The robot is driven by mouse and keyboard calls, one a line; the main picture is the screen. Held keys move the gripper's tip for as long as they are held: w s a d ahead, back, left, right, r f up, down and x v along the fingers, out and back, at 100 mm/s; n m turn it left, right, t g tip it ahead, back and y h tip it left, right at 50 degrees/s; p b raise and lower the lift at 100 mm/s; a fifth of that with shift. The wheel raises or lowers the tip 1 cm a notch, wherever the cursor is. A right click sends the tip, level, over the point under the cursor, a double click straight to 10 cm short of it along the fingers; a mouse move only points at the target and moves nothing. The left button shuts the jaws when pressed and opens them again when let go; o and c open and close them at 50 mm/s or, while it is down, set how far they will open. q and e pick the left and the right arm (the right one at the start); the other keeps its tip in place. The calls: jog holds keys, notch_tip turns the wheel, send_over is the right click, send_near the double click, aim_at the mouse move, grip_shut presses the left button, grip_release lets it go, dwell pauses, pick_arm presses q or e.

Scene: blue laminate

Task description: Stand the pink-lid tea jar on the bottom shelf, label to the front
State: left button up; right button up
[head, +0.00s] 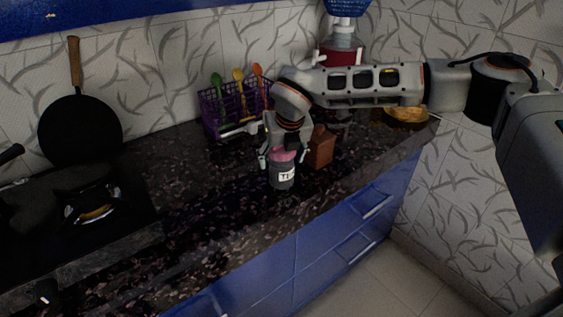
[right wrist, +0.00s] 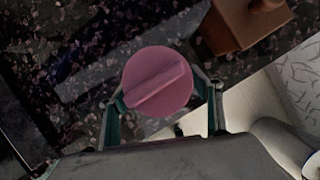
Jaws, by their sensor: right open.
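The tea jar (head: 283,179) stands upright on the dark speckled counter in the head view, its pink lid (head: 284,155) under my right gripper. Part of a white label with dark letters shows on its side facing the head camera. In the right wrist view the round pink lid (right wrist: 158,80) with its raised bar lies between the fingers of my right gripper (right wrist: 165,95). The right gripper (head: 277,157) is open, pointing down around the lid, with a finger on either side. My left gripper is not in view. No bottom shelf can be made out.
A brown wooden block (head: 320,147) stands close to the right of the jar. Behind is a purple basket (head: 226,113) with utensils. A red-based dispenser (head: 341,52) and a yellowish bowl (head: 406,115) are further right. The counter (head: 205,215) left of the jar is clear.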

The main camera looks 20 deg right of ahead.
jog(key=v, duration=0.9)
jog(key=shift+r, duration=0.35)
jog(key=shift+s, duration=0.15)
